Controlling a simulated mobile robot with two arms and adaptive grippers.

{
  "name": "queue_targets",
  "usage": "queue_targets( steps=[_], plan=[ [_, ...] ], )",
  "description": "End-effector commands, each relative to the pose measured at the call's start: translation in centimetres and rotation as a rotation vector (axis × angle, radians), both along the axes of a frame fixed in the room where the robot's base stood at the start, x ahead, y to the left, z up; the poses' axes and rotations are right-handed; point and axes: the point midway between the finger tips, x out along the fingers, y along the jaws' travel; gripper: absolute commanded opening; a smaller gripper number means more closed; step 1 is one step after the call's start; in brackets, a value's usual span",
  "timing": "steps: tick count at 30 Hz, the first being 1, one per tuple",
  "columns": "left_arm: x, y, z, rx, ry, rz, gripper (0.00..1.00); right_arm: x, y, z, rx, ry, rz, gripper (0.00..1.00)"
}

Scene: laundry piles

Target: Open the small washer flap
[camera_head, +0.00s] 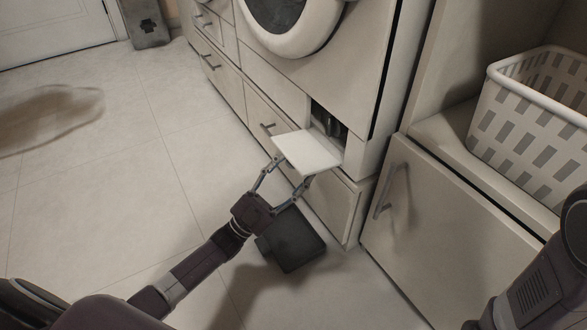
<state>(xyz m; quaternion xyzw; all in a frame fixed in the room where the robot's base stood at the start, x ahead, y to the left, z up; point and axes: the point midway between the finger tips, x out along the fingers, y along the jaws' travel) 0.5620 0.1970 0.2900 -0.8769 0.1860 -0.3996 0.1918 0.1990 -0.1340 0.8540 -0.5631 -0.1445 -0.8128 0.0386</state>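The small washer flap (305,151) is a pale panel below the round washer door. It is swung out and lies nearly flat, with a dark opening (328,122) showing behind it. Some dark parts are visible inside the opening. My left gripper (291,171) is at the flap's near edge. Its two fingers are spread apart, one by the left corner and one under the near right side. I cannot tell if they touch the flap. My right arm shows at the lower right, but its gripper is out of view.
The washer door (286,20) is above the flap. A dark boxy object (290,240) lies on the floor below my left gripper. A cabinet door with a handle (392,190) and a white laundry basket (535,120) are on the right. The tiled floor at left is mostly clear.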

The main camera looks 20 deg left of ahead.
Motion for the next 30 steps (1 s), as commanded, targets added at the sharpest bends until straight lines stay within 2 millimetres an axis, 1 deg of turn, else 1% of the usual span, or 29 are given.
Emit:
queue_targets(
  steps=[1,20,23,26,30],
  plan=[
    [-0.1,-0.2,-0.1,0.003,0.002,-0.003,0.42,0.0,0.0,0.0,0.0,0.0,0.0,0.22],
    [-0.2,0.1,-0.3,0.002,0.002,0.0,0.42,0.2,0.0,0.0,0.002,0.006,0.001,0.22],
    [-0.7,0.6,-0.9,0.003,0.006,0.002,0.42,0.2,0.0,0.0,0.002,0.005,0.001,0.22],
    [-1.6,1.3,-2.0,0.004,0.007,0.002,0.42,0.1,0.0,0.0,0.002,0.004,0.001,0.22],
    [-3.5,2.8,-4.0,0.003,0.009,0.002,0.42,0.1,0.0,0.0,0.001,0.002,0.0,0.22]
  ],
)
